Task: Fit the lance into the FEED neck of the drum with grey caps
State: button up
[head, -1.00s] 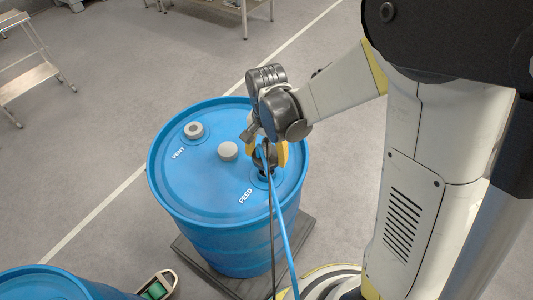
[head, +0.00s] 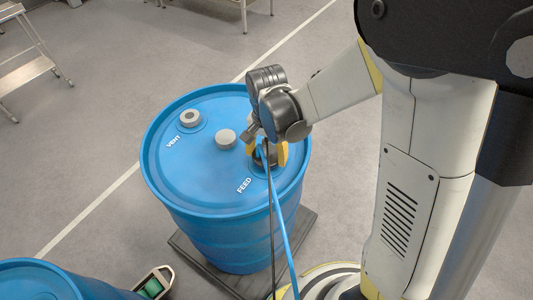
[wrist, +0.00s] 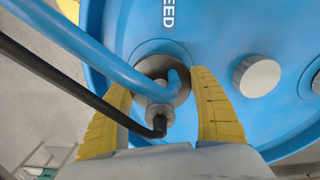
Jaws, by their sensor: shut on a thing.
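The blue drum with grey caps (head: 215,220) stands upright. Its FEED label shows beside the neck where my gripper (head: 268,155) is. In the wrist view, my gripper's yellow fingers (wrist: 165,108) are on either side of the grey lance head (wrist: 160,92), shut on it. The lance head sits over the FEED neck, in line with it as far as I can see. A blue hose (wrist: 100,55) and a black hose (wrist: 80,85) run from the lance. The lance's lower part and the neck opening are hidden, so seating depth cannot be told.
Grey VENT cap (head: 190,118) and another grey cap (head: 225,138) are on the drum top. The drum stands on a dark platform (head: 220,275). A second blue drum (head: 40,280) and a small tray with a green item (head: 153,287) are at lower left.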

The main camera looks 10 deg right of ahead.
jog(key=o, duration=1.5)
notch_tip(320, 180, up, 12)
jog(key=shift+r, duration=0.1)
